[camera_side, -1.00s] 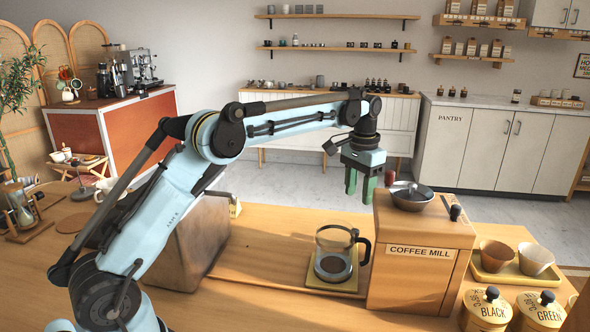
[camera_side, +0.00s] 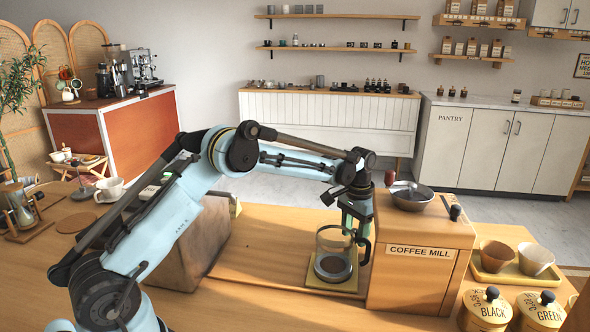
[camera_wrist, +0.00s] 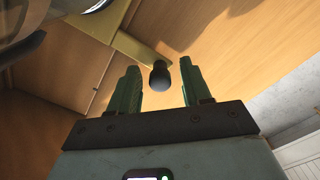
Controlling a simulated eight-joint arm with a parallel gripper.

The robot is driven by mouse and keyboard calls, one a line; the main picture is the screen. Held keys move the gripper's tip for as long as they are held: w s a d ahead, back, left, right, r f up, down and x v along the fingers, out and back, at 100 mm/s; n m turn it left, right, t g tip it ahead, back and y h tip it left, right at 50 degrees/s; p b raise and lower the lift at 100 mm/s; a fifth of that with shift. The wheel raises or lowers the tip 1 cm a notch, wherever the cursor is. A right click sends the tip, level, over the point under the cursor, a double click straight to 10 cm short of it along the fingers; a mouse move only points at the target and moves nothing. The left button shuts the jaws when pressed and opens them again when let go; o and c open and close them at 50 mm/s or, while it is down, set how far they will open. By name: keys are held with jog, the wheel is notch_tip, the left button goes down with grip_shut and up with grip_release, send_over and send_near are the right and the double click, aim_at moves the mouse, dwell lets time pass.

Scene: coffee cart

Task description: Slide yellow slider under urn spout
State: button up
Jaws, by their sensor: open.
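The yellow slider (camera_side: 313,277) is a flat plate on the wooden counter, left of the coffee mill. A glass carafe (camera_side: 333,258) with a dark handle stands on it. In the wrist view the slider shows as a yellow bar (camera_wrist: 137,50) with a black knob (camera_wrist: 160,76) at its end. My gripper (camera_side: 354,222) is low behind the carafe, beside the mill; its fingertips are partly hidden. In the wrist view my gripper (camera_wrist: 160,66) is open, with one green finger on each side of the knob, without visible contact. I cannot make out the urn spout.
The coffee mill (camera_side: 420,265) with a metal bowl stands close to my gripper's right. A large brown tapered body (camera_side: 192,252) stands to the left, partly behind my arm. Bare wooden counter (camera_side: 265,243) lies between it and the slider. Cups and canisters stand at the right.

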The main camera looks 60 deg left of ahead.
jog(key=shift+c, duration=0.5)
grip_shut()
jog(key=shift+s+a, duration=0.1)
jog(key=s+a, duration=1.6)
jog(key=shift+o, duration=0.5)
grip_release()
notch_tip(320, 180, up, 12)
